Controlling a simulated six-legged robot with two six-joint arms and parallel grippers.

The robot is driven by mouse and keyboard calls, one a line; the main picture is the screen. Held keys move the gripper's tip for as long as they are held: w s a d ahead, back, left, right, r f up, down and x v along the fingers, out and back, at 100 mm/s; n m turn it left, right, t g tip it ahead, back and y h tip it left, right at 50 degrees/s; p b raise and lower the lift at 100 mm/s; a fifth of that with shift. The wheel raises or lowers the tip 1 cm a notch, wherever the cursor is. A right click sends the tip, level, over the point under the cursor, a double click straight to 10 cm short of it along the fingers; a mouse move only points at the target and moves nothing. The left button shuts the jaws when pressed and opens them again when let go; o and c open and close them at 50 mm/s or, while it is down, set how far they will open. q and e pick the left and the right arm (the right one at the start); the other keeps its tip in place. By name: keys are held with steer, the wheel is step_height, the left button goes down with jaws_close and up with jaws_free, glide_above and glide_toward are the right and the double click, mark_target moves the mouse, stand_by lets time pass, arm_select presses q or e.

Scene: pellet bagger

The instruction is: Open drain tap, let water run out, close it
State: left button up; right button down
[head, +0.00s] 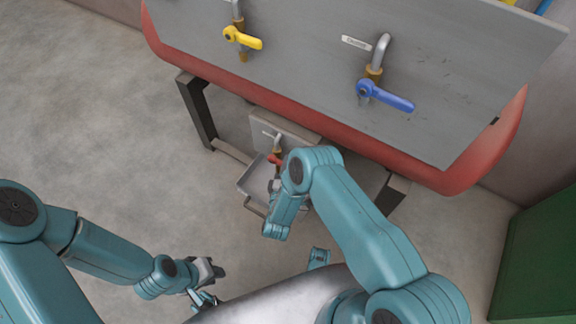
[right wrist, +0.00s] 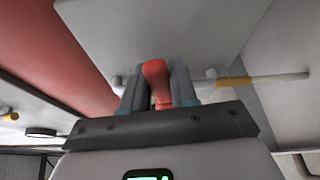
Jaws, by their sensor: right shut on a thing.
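The drain tap (head: 277,146) has a red lever and sits low under the red tank, in front of a small grey plate. In the right wrist view its red lever (right wrist: 156,76) stands between the two fingers of my right gripper (right wrist: 158,88), which is shut on it. In the head view my right arm partly hides that gripper and the tap. A shallow grey tray (head: 246,184) is below the tap. I cannot make out any running water. My left gripper (head: 211,284) is empty over the floor at the lower left, its fingers apart.
A yellow-handled tap (head: 243,38) and a blue-handled tap (head: 386,97) are on the grey panel (head: 300,50) above. The red tank (head: 400,168) and its dark legs (head: 197,108) overhang the drain tap. A green cabinet (head: 540,260) stands at the right. The floor at left is clear.

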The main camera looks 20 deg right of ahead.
steer(key=shift+w+a+r+n+g+p, duration=0.15)
steer(key=shift+r+n+g+p, duration=0.15)
steer(key=shift+r+n, duration=0.25)
steer(key=shift+w+r+n+g+p, duration=0.1)
steer(key=shift+r+n+g+p, duration=0.2)
steer(key=shift+n, duration=0.35)
steer(key=shift+w+a+r+n+g, duration=0.2)
steer(key=shift+r+n+g, duration=0.3)
steer(key=shift+n, duration=0.5)
steer(key=shift+r, duration=0.1)
steer(key=c, duration=1)
jaws_free()
steer(key=shift+w, duration=0.1)
steer(key=shift+o, duration=0.2)
steer(key=shift+a, duration=0.1)
